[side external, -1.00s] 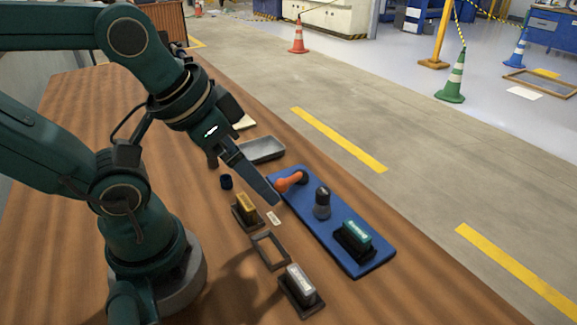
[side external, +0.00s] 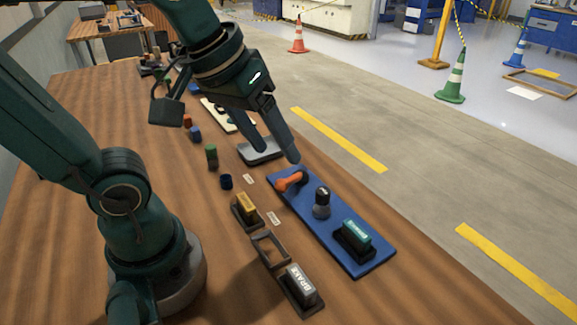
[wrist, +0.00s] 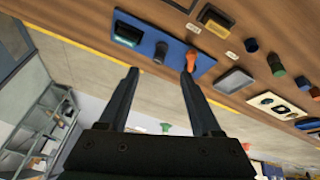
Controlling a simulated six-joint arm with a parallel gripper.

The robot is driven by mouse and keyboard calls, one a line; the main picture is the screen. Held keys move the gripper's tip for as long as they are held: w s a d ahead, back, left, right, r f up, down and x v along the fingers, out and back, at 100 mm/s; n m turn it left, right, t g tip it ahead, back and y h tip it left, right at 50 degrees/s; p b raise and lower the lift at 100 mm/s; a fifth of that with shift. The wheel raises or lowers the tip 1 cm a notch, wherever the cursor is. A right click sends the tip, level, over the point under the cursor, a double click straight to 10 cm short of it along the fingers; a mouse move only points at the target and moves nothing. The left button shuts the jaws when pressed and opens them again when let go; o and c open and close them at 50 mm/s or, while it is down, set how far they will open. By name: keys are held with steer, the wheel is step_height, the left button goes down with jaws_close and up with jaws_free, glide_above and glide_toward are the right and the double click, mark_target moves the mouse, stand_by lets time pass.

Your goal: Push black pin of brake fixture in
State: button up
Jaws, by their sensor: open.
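A block with a white label reading BRAKE (side external: 301,281) sits in a dark holder on the wooden table, at the lower middle of the side external view. A dark, upright knob-like pin (side external: 322,199) stands on a blue board (side external: 368,255), between an orange handle (side external: 290,180) and a teal block (side external: 356,236). The wrist view also shows the dark pin (wrist: 160,51). I cannot tell whether it is the brake fixture's black pin. My gripper (side external: 278,157) is open and empty, above the table near the board's far end. Its two fingers show spread in the wrist view (wrist: 160,73).
A yellow block (side external: 246,206) in a dark holder and an empty dark frame (side external: 258,252) lie beside the board. A grey tray (side external: 262,155) is by my fingertips. Small cylinders, including a green one (side external: 211,156), stand farther back. The table's right edge is beyond the board.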

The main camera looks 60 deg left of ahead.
steer(key=w+f+n+g, duration=0.1)
steer(key=w+n+g, duration=0.1)
steer(key=w+n, duration=0.35)
steer(key=g, duration=0.3)
glide_above(323, 190)
steer(key=shift+m, duration=0.25)
step_height(323, 190, down, 7)
steer(key=shift+w+r, duration=0.1)
steer(key=shift+f, duration=3)
jaws_close()
